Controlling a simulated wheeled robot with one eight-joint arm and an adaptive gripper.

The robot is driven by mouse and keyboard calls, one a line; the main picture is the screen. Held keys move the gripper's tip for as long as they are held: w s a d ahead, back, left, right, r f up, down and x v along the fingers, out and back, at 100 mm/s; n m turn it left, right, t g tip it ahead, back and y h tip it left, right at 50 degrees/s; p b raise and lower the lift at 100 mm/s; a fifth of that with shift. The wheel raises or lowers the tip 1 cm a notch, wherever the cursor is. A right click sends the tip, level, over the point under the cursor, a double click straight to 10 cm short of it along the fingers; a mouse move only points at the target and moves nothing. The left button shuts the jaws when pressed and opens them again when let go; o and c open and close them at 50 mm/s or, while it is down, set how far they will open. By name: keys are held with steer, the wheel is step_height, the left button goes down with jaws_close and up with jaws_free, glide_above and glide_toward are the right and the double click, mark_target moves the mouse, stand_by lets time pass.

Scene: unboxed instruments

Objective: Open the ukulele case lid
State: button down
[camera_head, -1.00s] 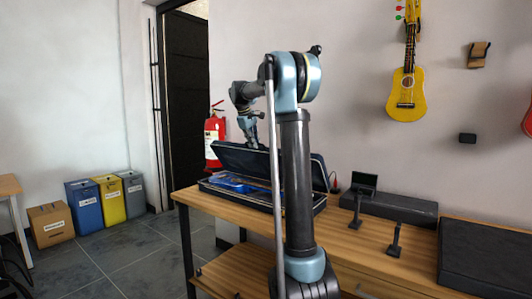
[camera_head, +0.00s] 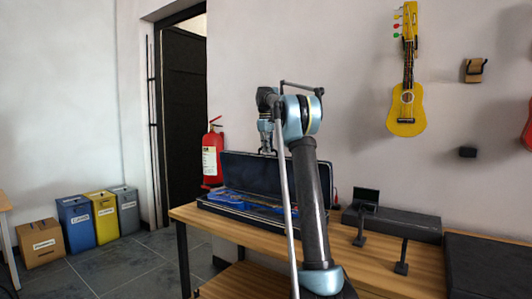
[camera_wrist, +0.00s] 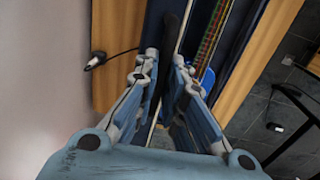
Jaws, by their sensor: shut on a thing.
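The ukulele case lid (camera_head: 240,172) stands raised, close to upright, at the back of the open case base (camera_head: 232,214) on the table. A blue ukulele (camera_head: 228,198) lies in the base, partly hidden by my arm. My gripper (camera_head: 267,151) is at the top edge of the lid, shut on it. In the wrist view my gripper's fingers (camera_wrist: 166,100) close around the dark lid edge (camera_wrist: 172,40). The ukulele's coloured strings (camera_wrist: 212,38) show to the right of the lid there.
The wooden table (camera_head: 385,255) also bears a long dark box (camera_head: 402,223), small black stands and a large dark case (camera_head: 490,265) at the right. A fire extinguisher (camera_head: 211,155) hangs behind the table's left end. A yellow ukulele (camera_head: 405,108) hangs on the wall.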

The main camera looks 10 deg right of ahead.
steer(key=shift+w+d, duration=0.2)
stand_by(0.4)
steer(key=c, duration=1.7)
jaws_free()
steer(key=shift+r, duration=0.15)
steer(key=r, duration=0.7)
steer(key=s+a+r, duration=0.1)
steer(key=r, duration=0.3)
steer(key=shift+r, duration=0.25)
